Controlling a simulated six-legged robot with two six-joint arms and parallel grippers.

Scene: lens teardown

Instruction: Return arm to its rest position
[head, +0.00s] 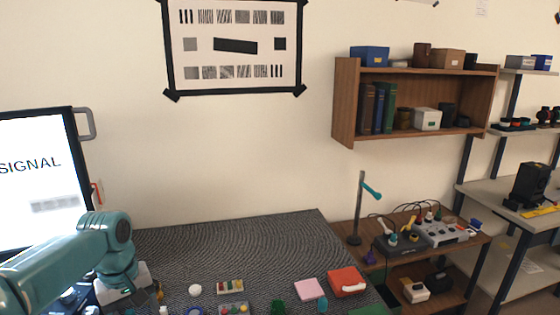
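A teal arm of mine comes in from the lower left; its thick link runs up to a rounded joint, and a shorter part goes down from there to a white and dark piece at the bottom edge. No gripper fingers can be made out on it. My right arm and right gripper are not in view. The arm is over the left end of the dark grey ribbed mat (255,247) on the workbench, in front of a bright screen (35,165) reading "SIGNAL".
Near the mat's front edge lie a white round piece (195,290), small trays (230,286), a pink pad (309,289) and a red-orange box (346,281). A wooden side table (412,270) with devices stands at right. The mat's back part is clear.

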